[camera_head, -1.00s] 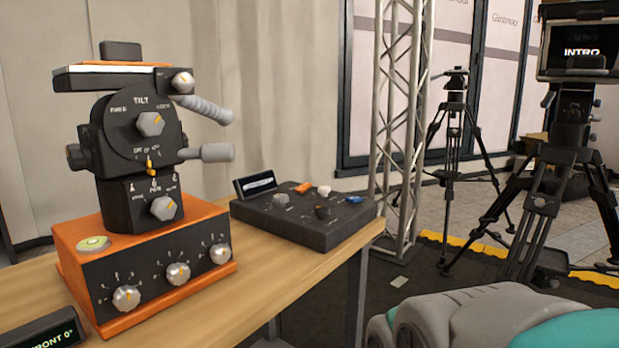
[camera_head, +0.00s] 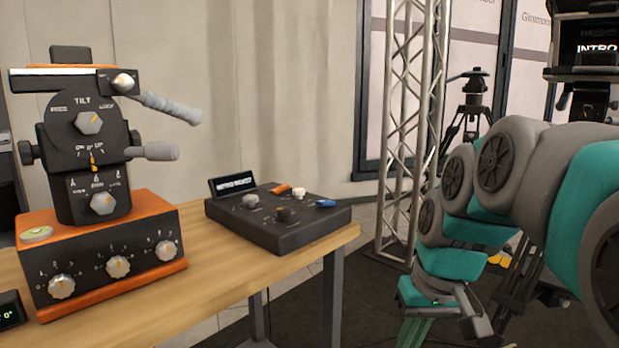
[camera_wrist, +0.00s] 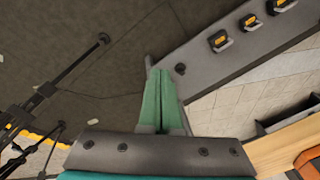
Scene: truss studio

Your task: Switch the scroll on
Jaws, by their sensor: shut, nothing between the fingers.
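A dark control box (camera_head: 270,235) sits at the right end of the wooden table in the head view. It has a small tilted display (camera_head: 233,184) with text too small to read, a grey knob (camera_head: 250,202), a black knob (camera_head: 284,214), an orange control (camera_head: 281,189), a white control (camera_head: 299,193) and a blue control (camera_head: 325,203). I cannot tell which one is for the scroll. In the wrist view my gripper (camera_wrist: 166,72) has its green fingers together, empty, pointing over dark floor. It is right of the table, apart from the box.
A camera head on an orange base (camera_head: 108,280) stands on the table (camera_head: 215,275) at left. A metal truss (camera_head: 412,110) and tripods stand behind at right. The wrist view shows a grey bar (camera_wrist: 200,52) with several yellow-marked parts beside the fingers.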

